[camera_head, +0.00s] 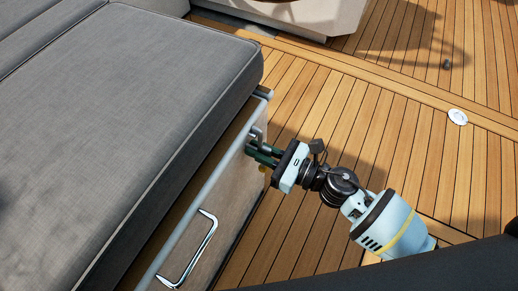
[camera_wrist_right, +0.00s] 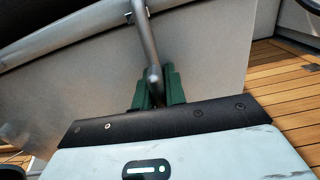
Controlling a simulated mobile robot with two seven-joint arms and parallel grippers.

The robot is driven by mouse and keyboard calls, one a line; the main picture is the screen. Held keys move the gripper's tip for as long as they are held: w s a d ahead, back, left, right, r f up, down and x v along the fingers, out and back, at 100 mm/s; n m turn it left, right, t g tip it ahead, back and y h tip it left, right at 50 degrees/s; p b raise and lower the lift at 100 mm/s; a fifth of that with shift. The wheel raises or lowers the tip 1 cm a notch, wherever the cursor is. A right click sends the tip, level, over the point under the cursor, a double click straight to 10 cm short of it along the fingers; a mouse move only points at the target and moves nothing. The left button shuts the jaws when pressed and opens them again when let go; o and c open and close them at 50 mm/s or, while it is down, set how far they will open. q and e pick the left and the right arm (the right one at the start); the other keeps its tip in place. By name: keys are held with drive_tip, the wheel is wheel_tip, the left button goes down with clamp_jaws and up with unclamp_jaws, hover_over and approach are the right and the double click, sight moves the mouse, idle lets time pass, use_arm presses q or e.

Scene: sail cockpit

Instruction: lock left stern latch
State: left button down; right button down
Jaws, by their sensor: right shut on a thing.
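The stern latch shows as a small grey metal lever (camera_head: 258,134) at the far end of the seat locker's front, just under the rail. In the right wrist view it is a long grey bar (camera_wrist_right: 144,42) that comes down from the rail side and ends in a bend between my fingers. My right gripper (camera_head: 257,154) reaches it from the right, with its green fingers (camera_wrist_right: 157,88) shut on the latch's bent end. The fingers partly hide that end, and I cannot tell whether the latch is locked. My left gripper is in neither view.
A grey cushion (camera_head: 130,110) covers the seat locker (camera_head: 226,205). A chrome handle (camera_head: 196,250) sticks out from the locker front, nearer than the latch. The teak deck (camera_head: 300,90) to the right is mostly clear, with a round white fitting (camera_head: 458,117) set in it.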

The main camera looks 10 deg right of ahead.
drive_tip(key=shift+n, duration=0.4)
drive_tip(key=c, duration=1.5)
unclamp_jaws()
drive_tip(key=shift+s+d, duration=0.1)
drive_tip(key=shift+d, duration=0.05)
drive_tip(key=v, duration=0.7)
drive_tip(key=shift+s+d, duration=0.15)
drive_tip(key=shift+d, duration=0.05)
